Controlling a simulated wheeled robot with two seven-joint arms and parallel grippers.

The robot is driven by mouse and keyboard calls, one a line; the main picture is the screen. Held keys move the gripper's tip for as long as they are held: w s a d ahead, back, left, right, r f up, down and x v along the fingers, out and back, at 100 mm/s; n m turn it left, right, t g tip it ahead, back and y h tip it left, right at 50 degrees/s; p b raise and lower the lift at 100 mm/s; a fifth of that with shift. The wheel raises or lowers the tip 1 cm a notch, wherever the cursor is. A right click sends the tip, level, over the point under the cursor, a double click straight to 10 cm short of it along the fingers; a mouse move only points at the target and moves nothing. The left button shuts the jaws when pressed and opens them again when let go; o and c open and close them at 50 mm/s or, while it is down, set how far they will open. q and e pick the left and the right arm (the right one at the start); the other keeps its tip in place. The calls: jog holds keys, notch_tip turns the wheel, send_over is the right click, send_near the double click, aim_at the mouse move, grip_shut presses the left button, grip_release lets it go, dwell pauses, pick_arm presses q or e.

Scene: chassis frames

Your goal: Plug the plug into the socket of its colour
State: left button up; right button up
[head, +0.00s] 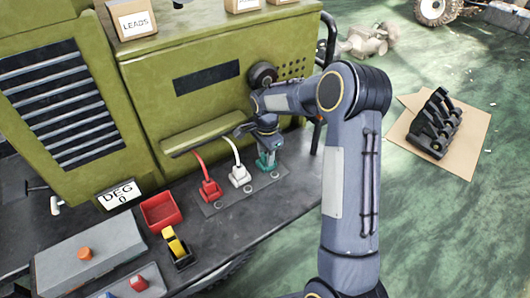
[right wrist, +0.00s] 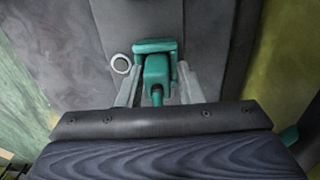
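My right gripper (head: 266,148) points down at a teal plug (head: 265,162) at the right end of the grey socket strip (head: 217,208). In the right wrist view the teal plug (right wrist: 157,69) sits between the two fingers (right wrist: 158,82), with its cable running towards the gripper. Whether the fingers press on it is unclear. A wider teal piece (right wrist: 154,46), perhaps its socket, is at its far end. A red plug (head: 209,190) and a white plug (head: 239,175) stand on the strip to the left, with cables rising from them. My left gripper is out of view.
A red tray (head: 162,211), a yellow item in a black holder (head: 175,246) and a grey box with an orange knob (head: 85,253) are on the bench at left. The green cabinet (head: 145,110) rises behind the strip. A black rack (head: 435,123) lies on cardboard at right.

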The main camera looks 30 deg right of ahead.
notch_tip(320, 180, up, 11)
jog(key=s+a+r+n+t+y, duration=0.1)
jog(key=s+r+n, duration=0.2)
jog(key=s+r, duration=0.35)
jog(key=s+a+f+n+t+y, duration=0.1)
jog(key=s+a+n, duration=0.2)
jog(key=s, duration=0.4)
jog(key=s+a+n+t+y, duration=0.1)
jog(key=s+a+n, duration=0.3)
jog(key=s, duration=0.4)
jog(key=s+a+f+n+t, duration=0.1)
jog(key=s+a+n+t, duration=0.1)
jog(key=s+n, duration=0.3)
jog(key=s+a, duration=0.1)
jog(key=s, duration=0.1)
jog(key=shift+s+a+f+n+t+y, duration=0.3)
jog(key=shift+s+f+y, duration=0.05)
jog(key=shift+s+y, duration=0.05)
